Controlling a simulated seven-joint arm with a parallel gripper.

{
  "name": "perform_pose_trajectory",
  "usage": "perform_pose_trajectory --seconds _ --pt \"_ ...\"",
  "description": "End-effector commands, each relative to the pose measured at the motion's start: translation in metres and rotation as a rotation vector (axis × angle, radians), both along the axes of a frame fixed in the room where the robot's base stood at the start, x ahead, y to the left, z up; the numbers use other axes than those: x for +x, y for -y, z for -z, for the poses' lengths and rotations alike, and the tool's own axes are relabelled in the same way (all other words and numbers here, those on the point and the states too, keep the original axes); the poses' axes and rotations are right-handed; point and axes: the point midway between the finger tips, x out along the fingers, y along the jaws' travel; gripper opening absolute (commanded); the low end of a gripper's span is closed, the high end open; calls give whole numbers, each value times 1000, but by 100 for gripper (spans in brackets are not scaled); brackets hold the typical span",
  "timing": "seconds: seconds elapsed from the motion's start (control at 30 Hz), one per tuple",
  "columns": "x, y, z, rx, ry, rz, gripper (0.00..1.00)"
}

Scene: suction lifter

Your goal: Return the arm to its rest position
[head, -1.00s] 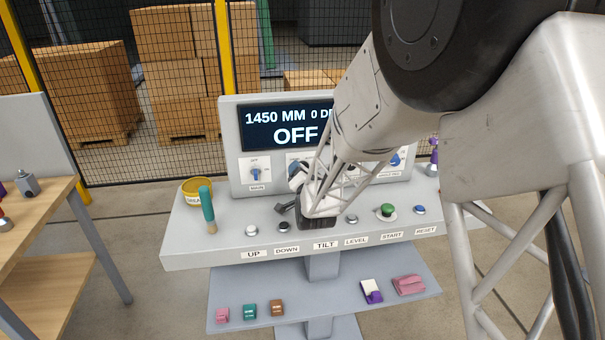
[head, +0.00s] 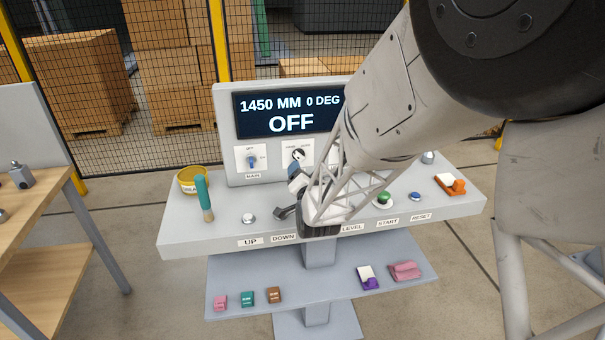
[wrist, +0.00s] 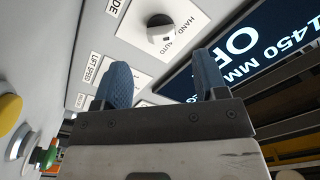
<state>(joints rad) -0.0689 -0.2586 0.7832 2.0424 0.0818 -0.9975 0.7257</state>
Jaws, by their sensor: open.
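My gripper (head: 291,194) is in front of the control panel, low over the console desk. Its two blue-padded fingers (wrist: 164,78) show apart and empty in the wrist view, pointing toward the panel face. The HAND/AUTO knob (wrist: 160,30) is beyond the fingertips, with a clear gap in that view; it also shows in the head view (head: 298,155). My arm comes in from the upper right and hides the right part of the panel and some of the desk buttons. The display (head: 290,113) reads 1450 MM, 0 DEG, OFF.
A lower shelf (head: 335,290) holds several small items. A wooden table (head: 45,225) stands at left.

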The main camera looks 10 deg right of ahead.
Motion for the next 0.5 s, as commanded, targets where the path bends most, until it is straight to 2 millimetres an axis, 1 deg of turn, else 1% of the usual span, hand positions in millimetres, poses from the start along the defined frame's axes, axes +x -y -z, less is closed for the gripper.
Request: perform_pose_trajectory --seconds 0.3,0.5 --pt "0 0 -1 -2 -4 -1 66" --pt "-5 2 -9 -27 -50 -3 66"
